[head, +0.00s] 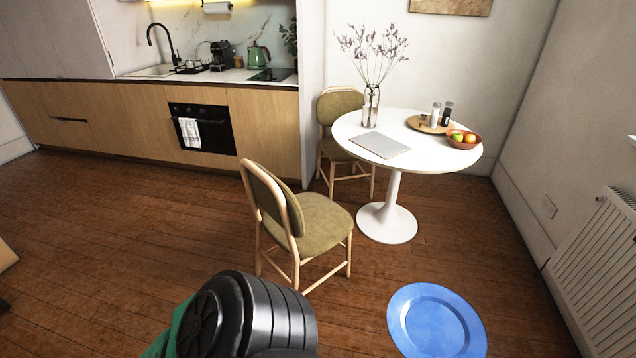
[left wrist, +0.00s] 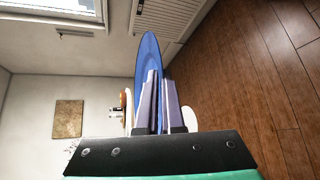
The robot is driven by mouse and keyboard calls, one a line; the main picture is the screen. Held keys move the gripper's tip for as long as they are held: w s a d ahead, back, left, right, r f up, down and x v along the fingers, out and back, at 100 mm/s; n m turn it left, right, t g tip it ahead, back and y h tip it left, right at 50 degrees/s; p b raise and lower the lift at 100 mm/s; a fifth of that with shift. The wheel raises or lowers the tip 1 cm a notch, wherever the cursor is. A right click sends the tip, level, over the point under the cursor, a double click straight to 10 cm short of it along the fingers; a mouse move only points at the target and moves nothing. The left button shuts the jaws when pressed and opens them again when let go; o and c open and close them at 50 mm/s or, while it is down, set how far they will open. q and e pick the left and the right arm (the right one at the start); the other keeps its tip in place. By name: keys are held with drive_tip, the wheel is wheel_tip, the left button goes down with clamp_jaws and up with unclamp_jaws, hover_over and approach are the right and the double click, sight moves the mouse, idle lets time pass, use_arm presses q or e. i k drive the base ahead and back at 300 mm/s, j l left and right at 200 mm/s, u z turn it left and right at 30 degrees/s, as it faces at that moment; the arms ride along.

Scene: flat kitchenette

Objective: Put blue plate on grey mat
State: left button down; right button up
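The blue plate (head: 437,320) shows whole-faced at the bottom right of the head view, apart from the table. In the left wrist view the plate (left wrist: 149,55) is seen nearly edge-on, its rim between the two fingers of my left gripper (left wrist: 160,100), which is shut on it. In the head view my left gripper's fingers are hidden; only a dark part of my arm shows at the bottom. The grey mat (head: 380,145) lies flat and bare on the near left part of the round white table (head: 400,117). My right gripper is in neither view.
A vase with dry stems (head: 371,105), a wooden tray with shakers (head: 428,125) and a fruit bowl (head: 462,140) stand on the table. A chair (head: 300,220) is in front-left of it, another chair (head: 338,105) behind. A radiator (head: 605,270) lines the right wall.

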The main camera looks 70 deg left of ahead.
sight(368, 146)
drive_tip(key=i+j+u, duration=0.65)
drive_tip(key=i+u, duration=0.8)
drive_tip(key=i+l+u, duration=0.2)
drive_tip(key=i+u, duration=0.25)
drive_tip(key=i, duration=0.15)
